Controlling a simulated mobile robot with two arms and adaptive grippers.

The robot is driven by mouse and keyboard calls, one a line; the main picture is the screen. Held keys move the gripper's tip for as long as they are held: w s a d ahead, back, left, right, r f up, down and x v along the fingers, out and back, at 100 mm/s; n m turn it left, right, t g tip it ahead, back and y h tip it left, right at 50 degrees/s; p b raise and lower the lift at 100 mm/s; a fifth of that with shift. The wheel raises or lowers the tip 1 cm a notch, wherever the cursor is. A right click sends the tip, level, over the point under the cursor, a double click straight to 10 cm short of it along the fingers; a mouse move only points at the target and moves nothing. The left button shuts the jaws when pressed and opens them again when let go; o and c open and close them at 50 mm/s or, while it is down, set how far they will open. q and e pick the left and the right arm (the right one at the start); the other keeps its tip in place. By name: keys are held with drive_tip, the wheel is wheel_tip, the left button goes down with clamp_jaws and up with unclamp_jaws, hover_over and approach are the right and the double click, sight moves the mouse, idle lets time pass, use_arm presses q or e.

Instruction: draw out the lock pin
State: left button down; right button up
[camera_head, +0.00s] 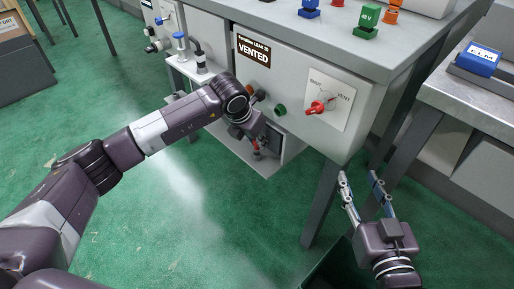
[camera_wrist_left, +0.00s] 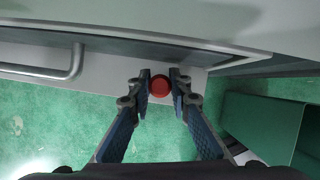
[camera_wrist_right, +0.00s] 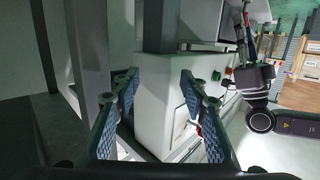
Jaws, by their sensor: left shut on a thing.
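A red round knob (camera_wrist_left: 160,84), apparently the head of the lock pin, sits between the fingertips of my left gripper (camera_wrist_left: 160,92) in the left wrist view. The fingers press on it from both sides. Its shaft is hidden behind the head. In the head view my left gripper (camera_head: 259,150) reaches down to the lower front of the grey machine cabinet (camera_head: 300,75), beside a low shelf. My right gripper (camera_head: 362,183) is open and empty, near the table leg at the right. It also shows open in the right wrist view (camera_wrist_right: 160,82).
The cabinet front carries a VENTED sign (camera_head: 254,50), a green button (camera_head: 280,109) and a red selector knob (camera_head: 316,107). A dark green bin (camera_head: 335,268) stands on the floor near my right gripper. The second bench (camera_head: 455,100) is at the right.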

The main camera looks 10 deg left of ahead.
use_arm(q)
drive_tip(key=shift+r, duration=0.4)
drive_tip(key=shift+r+p, duration=0.45)
drive_tip(key=shift+p, duration=0.05)
drive_tip(key=shift+r+p, duration=0.35)
drive_tip(key=shift+r, duration=0.55)
drive_tip(key=shift+r+p, duration=0.45)
drive_tip(key=shift+p, duration=0.05)
use_arm(e)
drive_tip(key=s+d+f+g+h, duration=0.1)
drive_tip(key=s+d+f+g, duration=0.1)
drive_tip(key=f, duration=0.4)
drive_tip(key=s+d+f+g+h, duration=0.1)
drive_tip(key=s+f+g, duration=0.4)
drive_tip(key=s+f, duration=0.1)
drive_tip(key=shift+s+d+f+g, duration=0.2)
drive_tip(key=shift+d+f+g, duration=0.1)
drive_tip(key=shift+d, duration=0.05)
idle(0.3)
use_arm(q)
drive_tip(key=shift+r, duration=0.1)
